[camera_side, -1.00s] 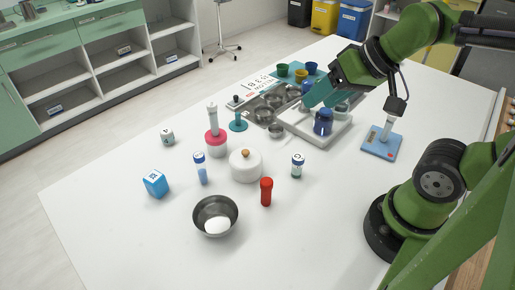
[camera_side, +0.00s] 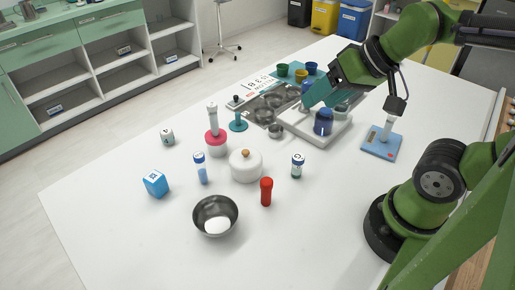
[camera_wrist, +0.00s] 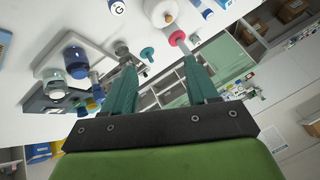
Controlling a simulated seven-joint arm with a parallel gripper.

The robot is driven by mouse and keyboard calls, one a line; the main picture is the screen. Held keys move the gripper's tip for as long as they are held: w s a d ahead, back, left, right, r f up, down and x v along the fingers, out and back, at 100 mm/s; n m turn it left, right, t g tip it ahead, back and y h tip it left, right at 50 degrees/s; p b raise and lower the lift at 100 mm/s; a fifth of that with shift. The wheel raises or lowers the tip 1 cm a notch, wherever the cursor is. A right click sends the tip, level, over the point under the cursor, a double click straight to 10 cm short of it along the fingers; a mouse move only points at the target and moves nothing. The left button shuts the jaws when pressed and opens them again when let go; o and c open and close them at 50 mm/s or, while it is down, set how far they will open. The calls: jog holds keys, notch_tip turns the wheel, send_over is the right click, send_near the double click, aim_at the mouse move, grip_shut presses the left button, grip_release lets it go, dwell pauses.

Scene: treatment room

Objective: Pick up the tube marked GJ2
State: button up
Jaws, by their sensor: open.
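Two small capped tubes stand upright on the white table. One (camera_side: 201,169) has a blue and white cap and is left of the white lidded pot. The other (camera_side: 298,166) has a blue and white cap and is right of the pot. In the wrist view a cap with a "G" on it (camera_wrist: 117,7) shows at the top edge. I cannot read GJ2 in full on either tube. My gripper (camera_side: 312,98) is open and empty, above the tray area, well away from both tubes. Its two teal fingers (camera_wrist: 160,78) are spread apart in the wrist view.
Near the tubes are the white pot (camera_side: 245,166), a red tube-like object (camera_side: 266,192), a steel bowl (camera_side: 200,221), a blue cube (camera_side: 155,184) and a pink-based stand (camera_side: 216,147). A white tray (camera_side: 338,132) holds a blue jar (camera_side: 323,123). The table's front left is clear.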

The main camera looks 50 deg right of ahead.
jog(key=w+a+f+n+g, duration=0.2)
jog(key=a, duration=0.2)
jog(key=n+g, duration=0.1)
jog(key=n, duration=0.4)
send_near(201, 167)
jog(key=shift+h, duration=0.4)
jog(key=x, duration=0.5)
jog(key=shift+w+a+f, duration=0.1)
jog(key=shift+w, duration=0.35)
jog(key=shift+x, duration=3.1)
jog(key=shift+s, duration=0.1)
jog(key=c, duration=1)
jog(key=shift+c, duration=0.2)
